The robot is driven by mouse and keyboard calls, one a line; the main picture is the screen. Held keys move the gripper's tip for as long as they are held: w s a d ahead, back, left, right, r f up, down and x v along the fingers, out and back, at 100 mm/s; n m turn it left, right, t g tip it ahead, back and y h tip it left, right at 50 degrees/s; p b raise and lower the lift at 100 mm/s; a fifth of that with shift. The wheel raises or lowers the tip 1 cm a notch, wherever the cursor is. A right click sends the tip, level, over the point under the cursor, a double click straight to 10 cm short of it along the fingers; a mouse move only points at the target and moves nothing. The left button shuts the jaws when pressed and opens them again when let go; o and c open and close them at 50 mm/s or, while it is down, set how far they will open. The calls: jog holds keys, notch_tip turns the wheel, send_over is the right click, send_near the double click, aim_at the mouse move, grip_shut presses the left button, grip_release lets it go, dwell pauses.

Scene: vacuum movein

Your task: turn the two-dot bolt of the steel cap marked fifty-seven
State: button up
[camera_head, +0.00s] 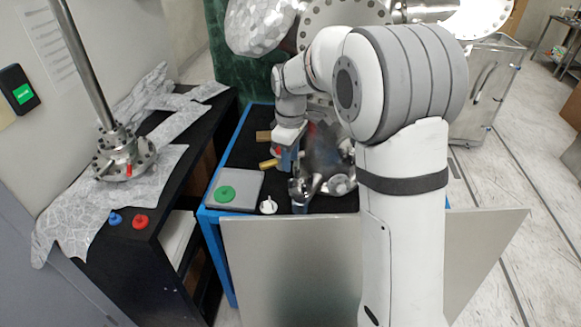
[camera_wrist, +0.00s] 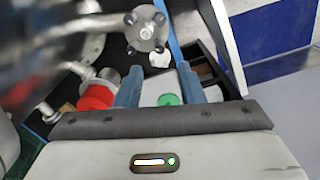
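My gripper (camera_wrist: 160,78) is open and empty, its two blue fingers apart in the wrist view. A steel fitting, probably the same one, shows in the head view (camera_head: 303,188). I cannot read the number fifty-seven or make out any dot marks on the bolts. Another steel part (camera_head: 338,185) sits to its right.
A grey box with a green button (camera_head: 225,193) and a white knob (camera_head: 268,205) are at the bench's front left. A red cylinder (camera_wrist: 97,95) is close left of the fingers. Brass pieces (camera_head: 268,163) lie near the gripper. A large dark blurred body fills the wrist view's upper left.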

jog(key=shift+r, duration=0.25)
